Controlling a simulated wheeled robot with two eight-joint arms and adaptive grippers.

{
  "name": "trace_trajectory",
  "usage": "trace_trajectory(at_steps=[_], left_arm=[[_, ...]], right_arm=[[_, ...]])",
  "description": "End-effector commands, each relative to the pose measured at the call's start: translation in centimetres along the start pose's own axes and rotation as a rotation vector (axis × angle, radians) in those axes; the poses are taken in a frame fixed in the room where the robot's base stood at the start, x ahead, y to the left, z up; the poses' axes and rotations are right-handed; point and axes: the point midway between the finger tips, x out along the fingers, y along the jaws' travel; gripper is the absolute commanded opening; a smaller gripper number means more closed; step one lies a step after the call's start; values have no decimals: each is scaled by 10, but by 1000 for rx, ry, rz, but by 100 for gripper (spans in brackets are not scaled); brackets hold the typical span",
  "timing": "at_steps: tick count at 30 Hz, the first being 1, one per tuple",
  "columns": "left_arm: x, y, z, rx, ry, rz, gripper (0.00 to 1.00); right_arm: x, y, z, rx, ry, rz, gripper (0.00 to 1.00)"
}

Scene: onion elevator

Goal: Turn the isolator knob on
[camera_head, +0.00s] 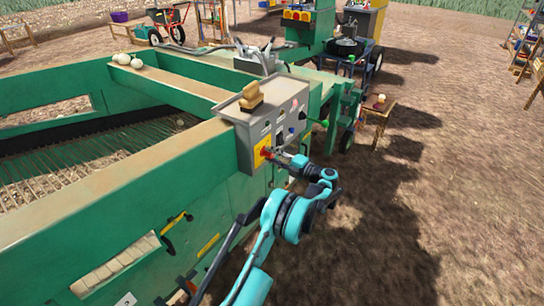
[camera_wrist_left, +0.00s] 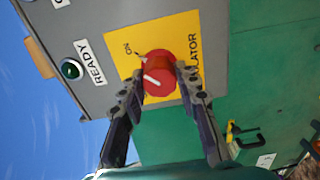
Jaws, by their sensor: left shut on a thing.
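The red isolator knob (camera_head: 265,152) sits on a yellow plate (camera_head: 261,146) on the front of the grey control box (camera_head: 250,124). In the left wrist view the knob (camera_wrist_left: 157,66) is round, with a white mark on its face. The yellow plate (camera_wrist_left: 122,64) reads "ON" and, partly hidden, "ISOLATOR". My left gripper (camera_wrist_left: 161,80) has one finger on each side of the knob and is shut on it. In the head view my left gripper (camera_head: 273,154) reaches the box from the right. My right gripper is not in view.
A green "READY" lamp (camera_wrist_left: 71,70) is beside the yellow plate. A tan block (camera_head: 251,96) lies on top of the box. The green machine frame (camera_head: 205,160) extends left. A small wooden table (camera_head: 378,112) stands to the right, with open ground in front.

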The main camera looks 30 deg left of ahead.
Motion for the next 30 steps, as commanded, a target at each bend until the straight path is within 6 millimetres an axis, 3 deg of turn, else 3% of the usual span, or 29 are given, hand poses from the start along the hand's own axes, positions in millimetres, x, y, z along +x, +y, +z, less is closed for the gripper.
trace_trajectory(at_steps=[7,8,10,22,30], left_arm=[[0,0,0,1,-1,0,2],[0,0,0,1,-1,0,34],[0,0,0,1,-1,0,52],[-7,0,1,0,-2,0,52],[-60,0,1,0,-4,0,52]], right_arm=[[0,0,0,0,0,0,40],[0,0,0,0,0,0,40],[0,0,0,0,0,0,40],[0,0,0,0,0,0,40],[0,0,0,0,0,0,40]])
